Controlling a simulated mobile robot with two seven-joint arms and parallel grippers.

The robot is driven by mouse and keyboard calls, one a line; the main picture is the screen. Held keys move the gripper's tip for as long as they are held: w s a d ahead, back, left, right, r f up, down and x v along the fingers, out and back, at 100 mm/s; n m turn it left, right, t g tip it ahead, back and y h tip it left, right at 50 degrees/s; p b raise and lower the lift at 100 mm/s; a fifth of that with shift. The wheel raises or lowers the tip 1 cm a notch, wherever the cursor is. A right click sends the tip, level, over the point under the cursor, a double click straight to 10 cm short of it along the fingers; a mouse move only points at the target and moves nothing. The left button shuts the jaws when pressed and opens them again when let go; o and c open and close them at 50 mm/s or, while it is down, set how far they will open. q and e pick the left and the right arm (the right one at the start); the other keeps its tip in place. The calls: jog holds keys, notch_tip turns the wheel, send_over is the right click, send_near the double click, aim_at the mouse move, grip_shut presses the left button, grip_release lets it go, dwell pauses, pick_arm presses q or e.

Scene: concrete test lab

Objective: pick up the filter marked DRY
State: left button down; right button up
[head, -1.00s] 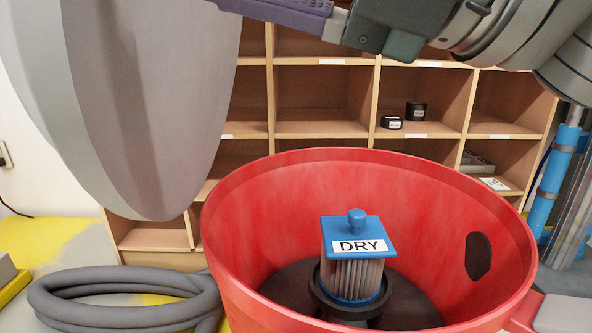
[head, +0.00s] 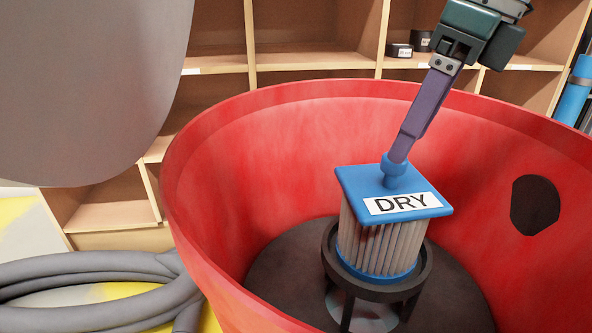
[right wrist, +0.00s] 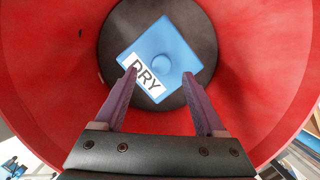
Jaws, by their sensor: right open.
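The filter marked DRY (head: 376,235) has a blue square cap with a round knob (head: 393,170) and pale pleated sides. It sits upright in a dark ring stand (head: 329,262) inside the red tub (head: 215,190). My right gripper (head: 399,156) reaches down from the upper right, with its fingertips at the knob. In the right wrist view, its two purple fingers are apart and empty, and the knob (right wrist: 161,63) shows between and slightly beyond the tips. I cannot tell whether they touch the cap. My left gripper is not in view.
The tub wall surrounds the filter, with a dark oval hole (head: 535,204) at the right. A large grey rounded shape (head: 85,90) fills the upper left. A grey hose (head: 90,285) lies coiled on the left floor. Wooden shelves (head: 300,63) stand behind.

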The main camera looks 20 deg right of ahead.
aim_at(387, 208)
jog(key=p+x, duration=0.2)
jog(key=x, duration=0.2)
jog(key=shift+w+f+p, duration=0.2)
jog(key=shift+f+p, duration=0.05)
jog(key=shift+p, duration=0.05)
jog(key=shift+f, duration=0.3)
jog(key=shift+w, duration=0.1)
grip_shut()
jog(key=shift+r, duration=0.1)
dwell(0.6)
